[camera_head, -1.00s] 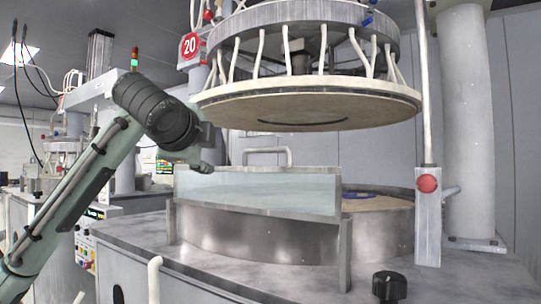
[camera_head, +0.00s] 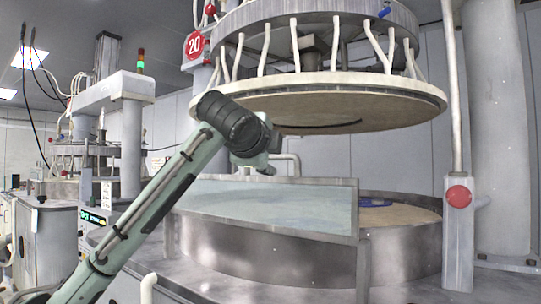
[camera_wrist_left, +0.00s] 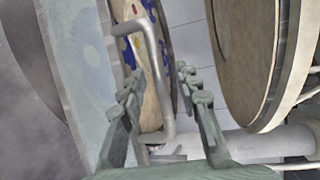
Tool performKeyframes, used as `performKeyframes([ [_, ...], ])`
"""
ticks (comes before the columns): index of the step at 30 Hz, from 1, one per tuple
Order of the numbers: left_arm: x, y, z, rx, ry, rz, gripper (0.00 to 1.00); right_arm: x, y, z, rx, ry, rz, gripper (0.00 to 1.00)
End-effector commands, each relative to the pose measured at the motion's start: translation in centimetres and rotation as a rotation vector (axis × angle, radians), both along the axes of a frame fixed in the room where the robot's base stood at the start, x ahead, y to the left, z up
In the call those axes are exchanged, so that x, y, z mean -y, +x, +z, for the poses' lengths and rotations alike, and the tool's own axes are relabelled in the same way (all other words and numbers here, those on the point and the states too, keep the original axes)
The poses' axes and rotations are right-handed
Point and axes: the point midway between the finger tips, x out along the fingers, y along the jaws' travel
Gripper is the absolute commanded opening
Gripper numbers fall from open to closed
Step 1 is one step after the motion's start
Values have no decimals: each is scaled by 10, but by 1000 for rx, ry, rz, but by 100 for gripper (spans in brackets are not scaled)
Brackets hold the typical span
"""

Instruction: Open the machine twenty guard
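The machine twenty guard (camera_head: 270,208) is a clear panel with a metal top rail, standing upright in front of the round polishing basin. Its bent metal handle (camera_head: 293,160) rises from the top rail and is partly hidden by my left gripper (camera_head: 266,168). In the left wrist view, the handle (camera_wrist_left: 156,68) runs between the spread fingers of my left gripper (camera_wrist_left: 160,88). The fingers are open, with visible gaps to the handle. The guard's clear panel (camera_wrist_left: 88,60) lies to the left there. My right gripper is not in view.
The large round upper platen (camera_head: 330,108) hangs above the guard, close over my left arm. A red "20" sign (camera_head: 194,45) is behind. A post with a red button (camera_head: 458,196) stands at right. Another machine (camera_head: 85,165) is at far left.

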Motion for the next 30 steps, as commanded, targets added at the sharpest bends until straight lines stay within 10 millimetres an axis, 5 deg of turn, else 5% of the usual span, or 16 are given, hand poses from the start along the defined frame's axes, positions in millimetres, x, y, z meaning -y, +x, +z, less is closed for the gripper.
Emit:
performKeyframes([
  [9,1,5,-1,0,0,0,32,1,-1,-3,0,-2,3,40],
  [18,1,4,-1,0,0,1,0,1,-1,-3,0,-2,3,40],
  [30,1,4,-2,0,0,1,0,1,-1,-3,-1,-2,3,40],
])
